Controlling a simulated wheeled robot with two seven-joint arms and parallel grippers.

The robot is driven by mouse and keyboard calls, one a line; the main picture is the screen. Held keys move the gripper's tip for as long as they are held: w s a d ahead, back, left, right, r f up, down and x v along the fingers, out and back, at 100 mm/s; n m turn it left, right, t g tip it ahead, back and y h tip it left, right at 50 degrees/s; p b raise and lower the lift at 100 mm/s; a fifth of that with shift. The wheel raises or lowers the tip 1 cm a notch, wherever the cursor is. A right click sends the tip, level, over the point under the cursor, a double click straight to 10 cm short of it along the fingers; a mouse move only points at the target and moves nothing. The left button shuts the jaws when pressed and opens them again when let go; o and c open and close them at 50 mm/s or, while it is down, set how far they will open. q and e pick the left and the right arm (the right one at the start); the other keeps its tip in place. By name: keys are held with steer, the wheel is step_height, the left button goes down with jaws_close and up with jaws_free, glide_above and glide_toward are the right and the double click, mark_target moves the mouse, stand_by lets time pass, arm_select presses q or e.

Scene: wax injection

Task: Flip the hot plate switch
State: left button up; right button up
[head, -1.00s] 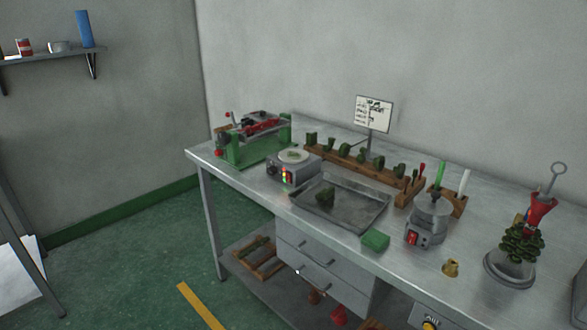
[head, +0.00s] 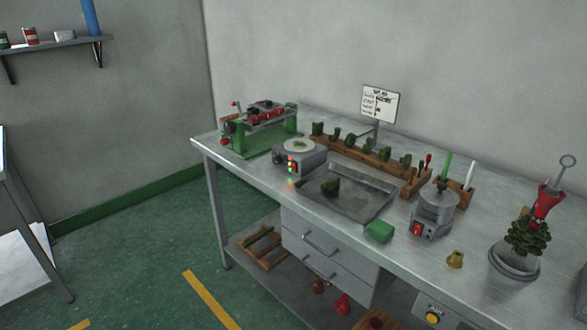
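A grey box with a pale round plate on top, which looks like the hot plate (head: 315,160), stands on the metal workbench (head: 275,177) left of centre. The switch positions are too small to read. A second grey device, a round lidded pot (head: 436,214) with a red switch (head: 417,229) on its front, stands further right. Neither of my grippers is in view.
A green clamp machine (head: 258,135) stands left of the hot plate. A metal tray (head: 350,208) lies right of it, with a green block (head: 380,231) beside the tray. A wooden rack (head: 360,158) runs behind. The floor (head: 150,260) in front left is clear.

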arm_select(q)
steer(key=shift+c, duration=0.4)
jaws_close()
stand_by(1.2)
